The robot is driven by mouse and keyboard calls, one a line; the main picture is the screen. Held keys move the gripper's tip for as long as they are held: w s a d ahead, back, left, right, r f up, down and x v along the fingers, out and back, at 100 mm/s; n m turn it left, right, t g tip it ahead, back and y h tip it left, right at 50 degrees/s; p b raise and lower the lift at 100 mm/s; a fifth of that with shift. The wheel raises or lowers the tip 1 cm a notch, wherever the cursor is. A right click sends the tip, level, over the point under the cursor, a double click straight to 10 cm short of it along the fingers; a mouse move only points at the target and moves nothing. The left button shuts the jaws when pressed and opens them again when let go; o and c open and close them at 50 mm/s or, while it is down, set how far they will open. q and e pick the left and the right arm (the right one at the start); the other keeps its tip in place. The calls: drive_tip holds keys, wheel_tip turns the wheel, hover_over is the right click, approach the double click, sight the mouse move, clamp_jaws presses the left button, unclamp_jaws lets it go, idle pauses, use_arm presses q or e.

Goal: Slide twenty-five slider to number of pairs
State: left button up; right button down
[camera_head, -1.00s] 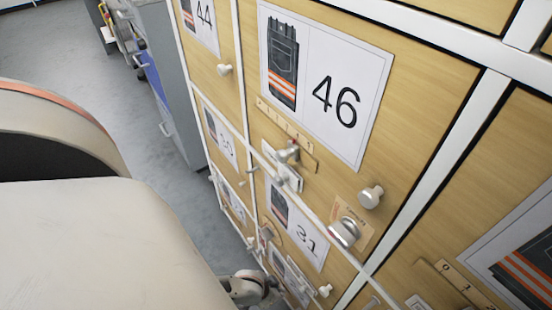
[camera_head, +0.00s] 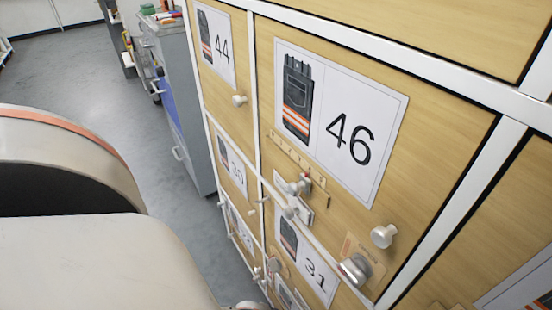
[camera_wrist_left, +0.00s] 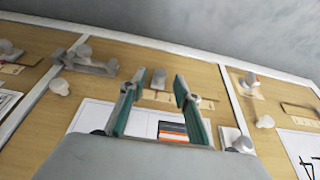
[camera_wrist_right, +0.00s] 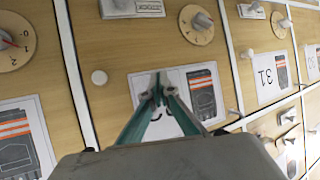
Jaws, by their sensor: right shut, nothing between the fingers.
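In the left wrist view, a slider knob (camera_wrist_left: 158,78) stands on a scale strip (camera_wrist_left: 172,97) on a wooden drawer front. My left gripper (camera_wrist_left: 155,84) is open, its two fingers on either side of the knob; whether they touch it cannot be told. The card (camera_wrist_left: 90,115) below shows a dark garment with orange stripes; its number is hidden behind the gripper. My right gripper (camera_wrist_right: 160,82) is shut and empty in front of another card (camera_wrist_right: 205,95), whose number it mostly covers. No number 25 is readable in any view.
The head view shows drawers with a 46 card (camera_head: 345,135), a 44 card (camera_head: 215,45) and a 31 card (camera_head: 308,262). A round knob (camera_head: 384,236) and a slider (camera_head: 298,187) protrude from the 46 front. A grey cabinet (camera_head: 178,110) stands beyond; the floor (camera_head: 90,70) is open.

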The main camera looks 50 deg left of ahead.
use_arm(q)
drive_tip(key=shift+v, duration=2.8)
